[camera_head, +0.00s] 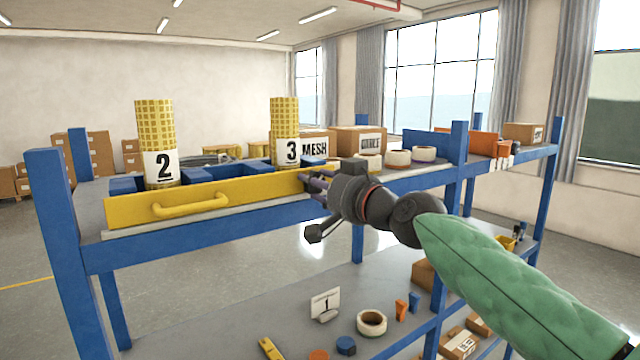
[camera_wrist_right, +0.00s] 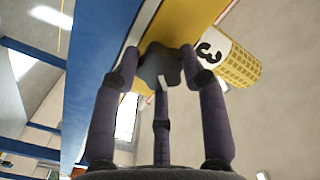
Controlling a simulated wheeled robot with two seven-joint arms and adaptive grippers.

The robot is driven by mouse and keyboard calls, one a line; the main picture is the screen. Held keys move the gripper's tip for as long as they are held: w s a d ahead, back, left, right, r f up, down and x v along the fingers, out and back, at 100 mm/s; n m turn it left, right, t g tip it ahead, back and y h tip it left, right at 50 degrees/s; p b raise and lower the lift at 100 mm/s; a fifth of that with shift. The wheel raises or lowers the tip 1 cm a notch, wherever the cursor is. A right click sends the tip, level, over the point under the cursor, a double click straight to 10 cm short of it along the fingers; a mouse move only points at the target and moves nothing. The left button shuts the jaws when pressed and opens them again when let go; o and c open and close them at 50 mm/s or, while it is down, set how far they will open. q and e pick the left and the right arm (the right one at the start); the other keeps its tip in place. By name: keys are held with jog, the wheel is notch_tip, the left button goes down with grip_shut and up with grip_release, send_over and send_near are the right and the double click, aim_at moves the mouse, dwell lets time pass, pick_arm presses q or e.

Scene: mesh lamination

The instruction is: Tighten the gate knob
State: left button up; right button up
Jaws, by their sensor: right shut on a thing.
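The yellow gate (camera_head: 240,197) with a yellow handle (camera_head: 190,205) runs along the front of the upper shelf. My right gripper (camera_head: 312,182) reaches in from the right to the gate's right end. In the right wrist view, the fingers of my right gripper (camera_wrist_right: 163,75) are shut around a dark lobed gate knob (camera_wrist_right: 158,66). The knob has a pale mark and sits against the yellow gate (camera_wrist_right: 182,22). In the head view the gripper hides the knob. How tight the knob is cannot be told. My left gripper is not in view.
Mesh rolls marked 2 (camera_head: 157,140) and 3 (camera_head: 285,130) stand upright behind the gate. Cardboard boxes (camera_head: 358,140) and tape rolls (camera_head: 398,158) sit to the right on the shelf. The lower shelf (camera_head: 250,310) holds a card marked 1 (camera_head: 325,303), tape and small parts.

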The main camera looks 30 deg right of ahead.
jog(key=m, duration=0.1)
jog(key=r+m, duration=0.1)
jog(key=m, duration=0.2)
jog(key=shift+s+d+r+m+p, duration=0.2)
jog(key=shift+d+m+p, duration=0.1)
jog(key=shift+m+p, duration=0.1)
jog(key=m+p, duration=0.1)
jog(key=m, duration=0.3)
jog(key=shift+f, duration=0.15)
jog(key=shift+m, duration=0.3)
jog(key=shift+f, duration=0.1)
jog(key=o, duration=0.8)
jog(key=shift+w, duration=0.1)
jog(key=o, duration=0.3)
jog(key=shift+w+f, duration=0.1)
jog(key=shift+f, duration=0.05)
jog(key=shift+a+f, duration=0.1)
jog(key=shift+f, duration=0.05)
